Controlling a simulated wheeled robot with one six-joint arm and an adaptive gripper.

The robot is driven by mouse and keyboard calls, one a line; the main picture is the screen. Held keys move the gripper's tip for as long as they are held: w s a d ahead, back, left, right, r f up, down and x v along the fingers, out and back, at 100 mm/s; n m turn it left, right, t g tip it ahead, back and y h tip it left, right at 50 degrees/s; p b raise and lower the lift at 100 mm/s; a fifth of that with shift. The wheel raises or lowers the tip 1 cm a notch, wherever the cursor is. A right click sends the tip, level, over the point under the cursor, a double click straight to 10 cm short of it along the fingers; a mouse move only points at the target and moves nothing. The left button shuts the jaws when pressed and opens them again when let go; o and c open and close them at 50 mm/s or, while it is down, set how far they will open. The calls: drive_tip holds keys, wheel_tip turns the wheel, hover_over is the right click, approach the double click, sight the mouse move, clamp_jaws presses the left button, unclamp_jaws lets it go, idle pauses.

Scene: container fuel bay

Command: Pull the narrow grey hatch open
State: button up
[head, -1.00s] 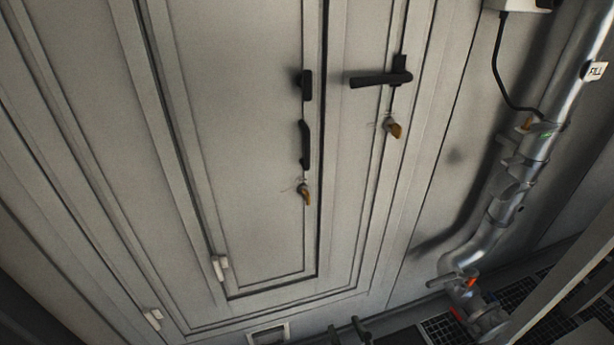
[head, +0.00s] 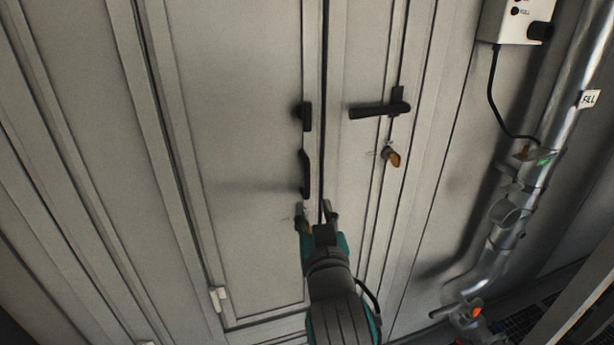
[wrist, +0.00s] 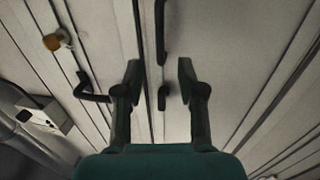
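The narrow grey hatch (head: 250,120) is a tall panel set in a larger grey door and looks shut, with a dark seam along its right edge. Near that edge are a long black upright handle (head: 305,175) and a short black fitting (head: 304,116) above it. My gripper (head: 315,212) is open and empty, just below the handle in the head view. In the wrist view the long handle (wrist: 160,30) lies beyond the open fingers (wrist: 159,75), and the short fitting (wrist: 163,97) shows between them. Whether the fingers touch the door I cannot tell.
A black lever handle (head: 380,108) and an orange-brown tag (head: 391,157) sit right of the hatch. A white hinge (head: 218,297) is at its lower left. A silver pipe (head: 555,120) and a control box (head: 515,22) stand at the right.

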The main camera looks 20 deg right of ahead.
sight(308, 178)
drive_tip(key=w, duration=0.3)
drive_tip(key=w+d, duration=0.1)
drive_tip(key=w, duration=0.3)
drive_tip(key=w+d+r, duration=0.1)
drive_tip(key=w, duration=0.3)
clamp_jaws()
